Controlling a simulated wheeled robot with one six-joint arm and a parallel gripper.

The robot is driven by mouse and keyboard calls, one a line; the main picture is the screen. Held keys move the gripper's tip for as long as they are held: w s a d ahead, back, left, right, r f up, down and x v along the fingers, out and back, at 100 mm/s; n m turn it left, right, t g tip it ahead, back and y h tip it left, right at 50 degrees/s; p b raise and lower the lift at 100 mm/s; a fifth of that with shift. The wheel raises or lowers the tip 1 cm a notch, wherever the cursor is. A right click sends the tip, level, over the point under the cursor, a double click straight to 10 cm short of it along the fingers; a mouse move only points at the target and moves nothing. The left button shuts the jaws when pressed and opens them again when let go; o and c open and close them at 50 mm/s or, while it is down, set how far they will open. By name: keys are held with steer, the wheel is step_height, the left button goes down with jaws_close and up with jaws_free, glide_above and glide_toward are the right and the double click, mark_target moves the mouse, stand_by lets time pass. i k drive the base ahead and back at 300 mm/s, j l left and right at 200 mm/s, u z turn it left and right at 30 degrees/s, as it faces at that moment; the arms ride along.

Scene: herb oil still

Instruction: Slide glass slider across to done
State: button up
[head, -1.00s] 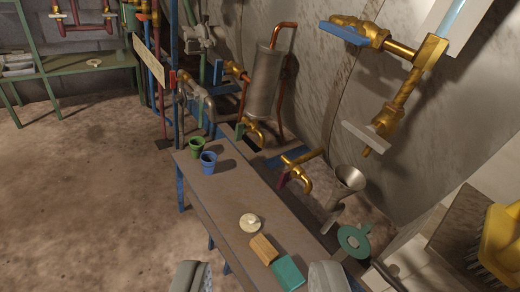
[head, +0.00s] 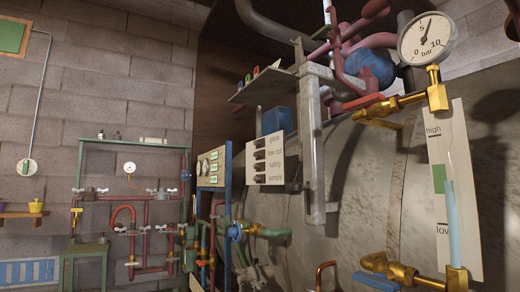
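A white board (head: 270,160) hangs near the middle of the head view, with rows labelled glass, low cut, safety and sample. Each row has a small dark slider at its left; the glass slider (head: 259,142) is in the top row. No word "done" is readable on the board, and the sliders are too small to tell their exact positions. My gripper is not in view now.
A grey metal post and bracket (head: 313,150) stand right beside the board. A shelf (head: 264,87) with coloured pieces juts out above it. A pressure gauge (head: 427,38) and a level gauge (head: 452,205) with brass valves stand at the right. A gauge panel (head: 211,167) stands at left.

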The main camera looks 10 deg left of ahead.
mark_target(259, 144)
steer(key=i+j, duration=0.25)
steer(key=i, duration=0.15)
steer(key=i+j, duration=0.3)
steer(key=i, duration=0.15)
steer(key=k+u, duration=0.05)
